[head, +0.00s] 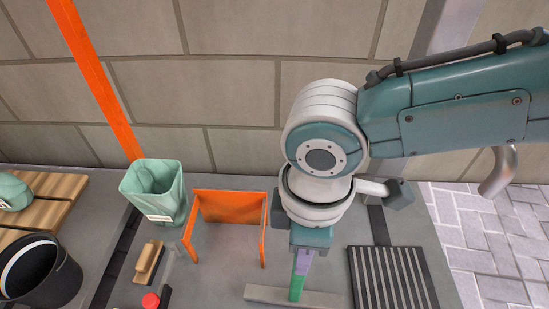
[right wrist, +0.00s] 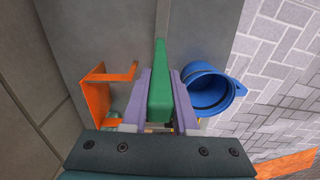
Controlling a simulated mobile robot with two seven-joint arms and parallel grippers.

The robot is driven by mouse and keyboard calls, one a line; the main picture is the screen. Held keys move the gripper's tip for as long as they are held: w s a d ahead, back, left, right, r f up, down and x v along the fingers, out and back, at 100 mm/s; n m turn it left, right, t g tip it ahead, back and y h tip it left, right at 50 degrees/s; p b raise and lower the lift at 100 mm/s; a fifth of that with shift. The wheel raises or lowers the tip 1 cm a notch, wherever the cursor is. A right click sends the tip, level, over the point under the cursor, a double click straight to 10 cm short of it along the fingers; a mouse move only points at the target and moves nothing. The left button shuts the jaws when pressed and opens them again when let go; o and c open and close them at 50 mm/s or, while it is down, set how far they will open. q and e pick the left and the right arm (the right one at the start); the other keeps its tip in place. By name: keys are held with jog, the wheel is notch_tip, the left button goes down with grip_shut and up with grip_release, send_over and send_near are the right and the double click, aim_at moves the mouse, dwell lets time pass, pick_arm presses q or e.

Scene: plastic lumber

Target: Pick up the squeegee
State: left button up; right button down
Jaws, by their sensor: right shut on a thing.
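The squeegee's green handle (head: 296,288) shows at the bottom of the head view, below my right gripper (head: 303,262). In the right wrist view, the green handle (right wrist: 160,85) runs lengthwise between the two purple fingers of my right gripper (right wrist: 159,100). The gripper is shut on this handle. A pale grey bar (head: 268,293) lies crosswise at the handle in the head view; I cannot tell whether it is the squeegee's head. My left gripper is not in view.
An orange frame (head: 230,196) stands left of my right gripper. Farther left are a green bin (head: 168,210), a wooden-backed brush (head: 147,260) and a black bucket (head: 66,279). A ridged dark mat (head: 393,280) lies at right. A blue bucket (right wrist: 205,90) shows in the wrist view.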

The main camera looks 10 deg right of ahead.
notch_tip(320, 180, up, 20)
jog(key=p, duration=1.3)
jog(key=c, duration=1.2)
grip_release()
grip_shut()
jog(key=shift+f, duration=0.1)
